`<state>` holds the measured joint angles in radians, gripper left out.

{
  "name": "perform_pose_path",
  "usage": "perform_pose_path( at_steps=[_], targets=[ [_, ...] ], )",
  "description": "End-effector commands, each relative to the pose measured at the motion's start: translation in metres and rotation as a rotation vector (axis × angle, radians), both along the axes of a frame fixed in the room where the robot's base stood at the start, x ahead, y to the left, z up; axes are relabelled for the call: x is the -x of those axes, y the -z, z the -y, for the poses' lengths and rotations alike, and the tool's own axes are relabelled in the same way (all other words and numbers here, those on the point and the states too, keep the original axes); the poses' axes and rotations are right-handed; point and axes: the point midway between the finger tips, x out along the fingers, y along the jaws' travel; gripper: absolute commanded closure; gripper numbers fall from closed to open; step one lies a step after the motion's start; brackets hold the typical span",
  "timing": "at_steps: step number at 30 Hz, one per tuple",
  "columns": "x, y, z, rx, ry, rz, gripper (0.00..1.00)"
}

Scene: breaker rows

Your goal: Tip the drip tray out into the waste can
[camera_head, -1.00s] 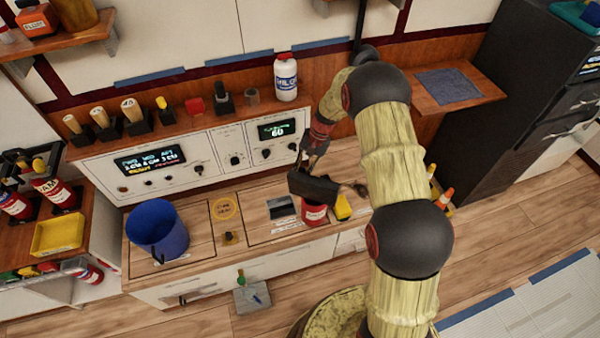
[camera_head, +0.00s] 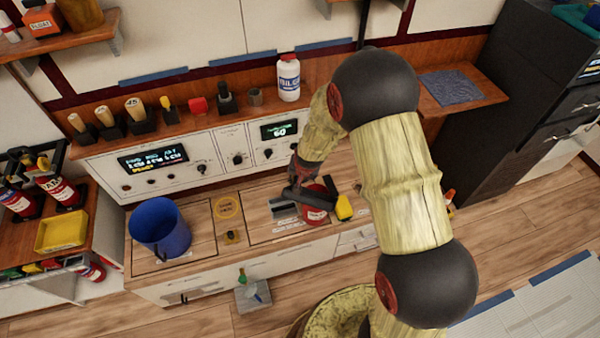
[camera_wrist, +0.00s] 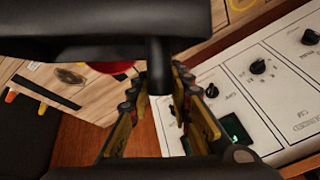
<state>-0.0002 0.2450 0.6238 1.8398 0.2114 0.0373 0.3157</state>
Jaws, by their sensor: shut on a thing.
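The dark drip tray (camera_head: 313,198) hangs from my gripper (camera_head: 300,172) over the right part of the counter. In the wrist view the tray (camera_wrist: 90,40) fills the top, with a dark post running down between the fingers of my gripper (camera_wrist: 155,95). My gripper is shut on it. The tray's inside is hidden, so I cannot tell whether it holds anything. The blue waste can (camera_head: 160,228) stands upright and open at the left end of the counter, well left of the tray.
A red can (camera_head: 318,217) and a yellow object (camera_head: 344,207) sit by the tray. A grey block (camera_head: 282,208) and round yellow disc (camera_head: 227,207) lie between tray and waste can. The control panel (camera_head: 225,150) and white bottle (camera_head: 288,78) stand behind.

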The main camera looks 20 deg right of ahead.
Motion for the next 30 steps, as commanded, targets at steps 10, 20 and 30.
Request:
perform_pose_path(
  at_steps=[10, 20, 30],
  targets=[
    [0.003, -0.004, -0.003, 0.035, -0.001, 0.042, 1.0],
    [0.015, 0.0, -0.009, 0.117, -0.004, 0.14, 1.0],
    [0.027, 0.014, -0.02, 0.28, -0.004, 0.355, 1.0]
  ],
)
